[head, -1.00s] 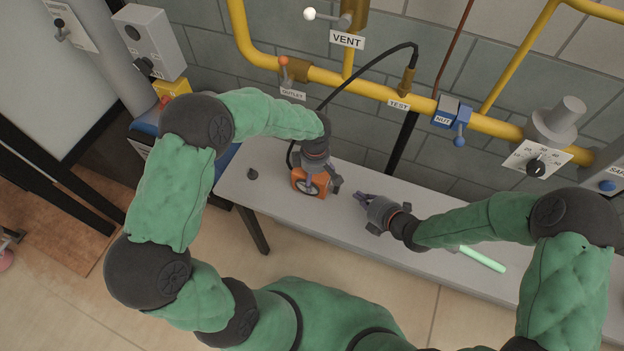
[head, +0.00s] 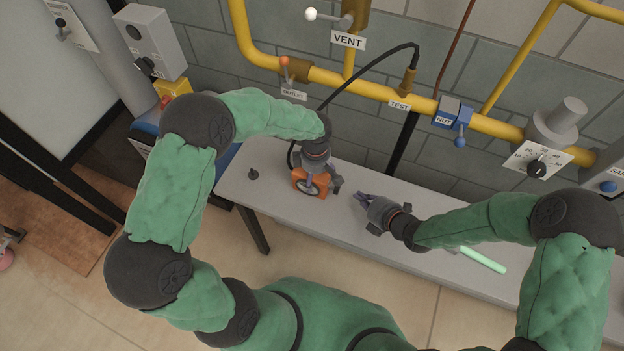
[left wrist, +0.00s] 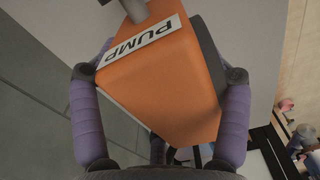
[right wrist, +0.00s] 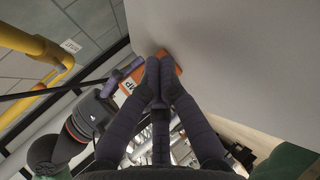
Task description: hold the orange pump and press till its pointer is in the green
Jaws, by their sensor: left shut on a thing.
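The orange pump (head: 321,195) stands on the grey bench near its left end, with a round dial on its front; the pointer is too small to read. My left gripper (head: 319,178) is shut around it. In the left wrist view the pump's orange body (left wrist: 165,88) with its PUMP label sits between the two purple fingers. My right gripper (head: 362,199) is to the right of the pump, apart from it, with its fingers together and empty. In the right wrist view its fingertips (right wrist: 159,66) cover part of the pump (right wrist: 176,70).
A small dark knob (head: 253,174) is on the bench (head: 350,226) left of the pump, and a pale green stick (head: 483,259) lies to the right. Yellow pipes (head: 370,88) with valves run along the wall behind. A black hose (head: 368,63) curves from the TEST fitting towards the pump.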

